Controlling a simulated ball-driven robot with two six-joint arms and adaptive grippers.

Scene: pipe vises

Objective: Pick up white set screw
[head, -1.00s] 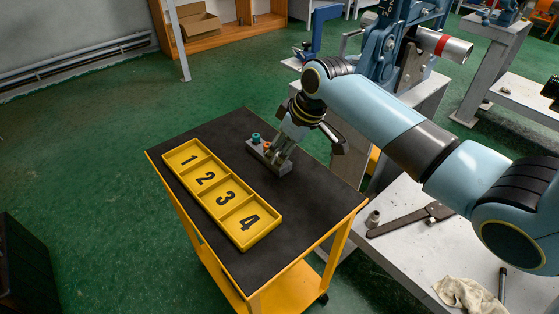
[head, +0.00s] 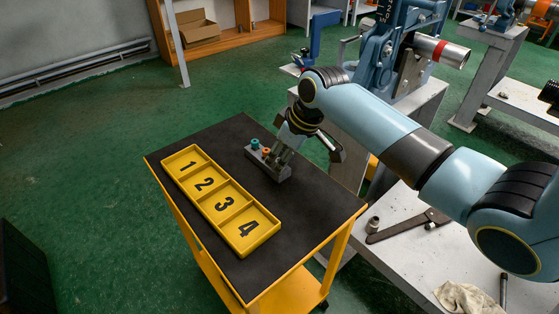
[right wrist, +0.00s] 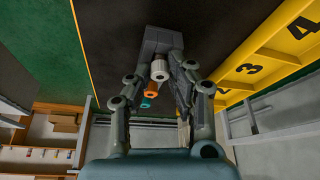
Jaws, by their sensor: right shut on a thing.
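The white set screw (right wrist: 159,69) shows in the right wrist view between the fingers of my right gripper (right wrist: 160,80). It is at the grey holder block (right wrist: 163,40); I cannot tell whether it is still seated. In the head view my right gripper (head: 282,158) points down at the block (head: 284,174) and hides the white screw. The gripper is shut on the screw. An orange set screw (head: 266,151) and a teal set screw (head: 255,144) stand in the block beside it; they also show in the wrist view. My left gripper is out of view.
A yellow tray (head: 214,190) with compartments numbered 1 to 4 lies left of the block on the black cart top (head: 318,208). A grey bench (head: 400,235) with a wrench and cloth stands at the right.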

